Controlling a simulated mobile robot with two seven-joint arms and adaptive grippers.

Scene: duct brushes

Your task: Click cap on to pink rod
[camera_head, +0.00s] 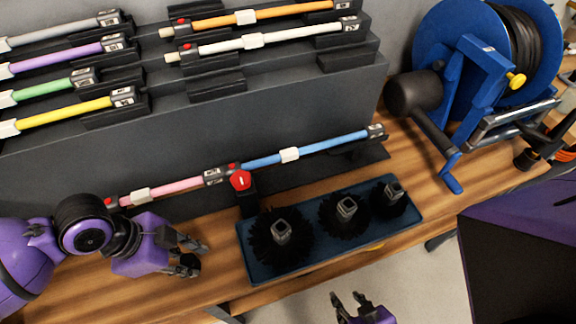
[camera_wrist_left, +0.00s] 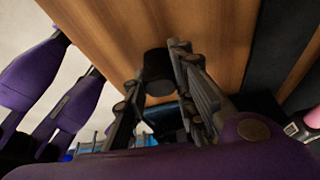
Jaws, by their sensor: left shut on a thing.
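The pink rod (camera_head: 175,187) lies along the foot of the grey rack, with a white collar on it. A pink piece also shows at the right edge of the left wrist view (camera_wrist_left: 291,129). My left gripper (camera_head: 196,258) is over the table in front of the rod, shut on a black cylindrical cap (camera_wrist_left: 158,68) seen between its fingers. My right gripper (camera_head: 348,302) is open and empty at the bottom.
A blue rod (camera_head: 320,143) continues right of the connector. A red-faced post (camera_head: 241,181) stands in front. A blue tray (camera_head: 300,265) with black brushes sits right of my left gripper. Several coloured rods rest on the rack (camera_head: 300,95). A blue hose reel (camera_head: 440,50) stands at right.

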